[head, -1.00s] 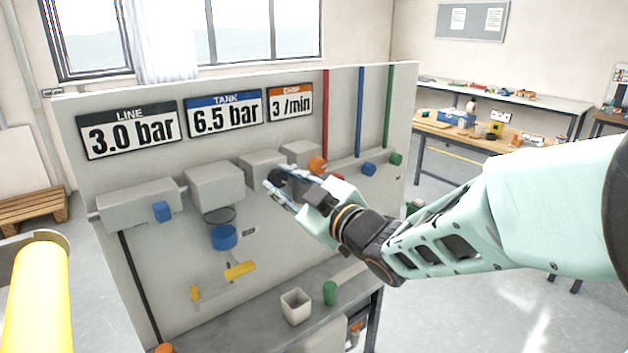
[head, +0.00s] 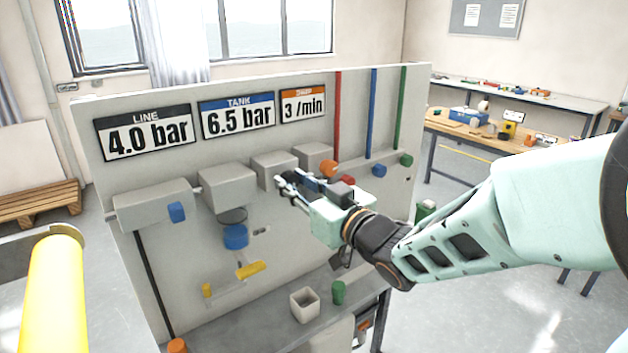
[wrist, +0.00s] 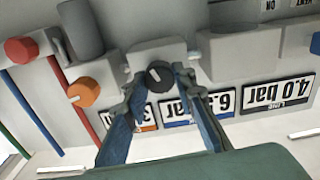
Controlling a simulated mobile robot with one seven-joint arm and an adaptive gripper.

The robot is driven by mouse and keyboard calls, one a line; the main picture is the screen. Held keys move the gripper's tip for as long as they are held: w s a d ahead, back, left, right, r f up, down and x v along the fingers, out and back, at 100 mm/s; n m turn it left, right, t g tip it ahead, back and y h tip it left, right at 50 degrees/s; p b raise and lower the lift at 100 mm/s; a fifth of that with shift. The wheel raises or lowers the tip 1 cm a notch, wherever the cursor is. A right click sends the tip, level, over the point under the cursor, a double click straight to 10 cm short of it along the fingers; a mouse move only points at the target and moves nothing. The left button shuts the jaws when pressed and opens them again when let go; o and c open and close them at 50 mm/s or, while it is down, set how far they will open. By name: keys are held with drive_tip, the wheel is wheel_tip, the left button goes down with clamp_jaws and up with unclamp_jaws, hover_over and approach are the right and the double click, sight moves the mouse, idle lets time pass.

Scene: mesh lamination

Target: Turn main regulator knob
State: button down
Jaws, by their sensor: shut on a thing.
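A black round knob (wrist: 159,74) with a pale pointer mark sits on a grey block (wrist: 155,52), seen upside down in the wrist view. My gripper (wrist: 159,80) has its two blue fingers shut on this knob, one on each side. In the head view my gripper (head: 285,184) reaches the third grey block from the left, and its fingers hide the knob. The black-topped LINE display (head: 147,134) reads 4.0 bar. The TANK display (head: 238,115) reads 6.5 bar, and the orange-topped display (head: 303,103) reads 3 /min.
An orange knob (head: 329,168) and a red knob (head: 348,181) lie close right of my gripper. A blue knob (head: 176,212) is on the left block. A blue cup-like part (head: 235,236) and a yellow handle (head: 251,270) are below. A white container (head: 304,305) stands on the bench.

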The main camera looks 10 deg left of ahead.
idle(0.3)
drive_tip(key=c, duration=1.6)
unclamp_jaws()
drive_tip(key=v, duration=0.7)
drive_tip(key=shift+d, duration=0.15)
drive_tip(key=shift+s, duration=0.15)
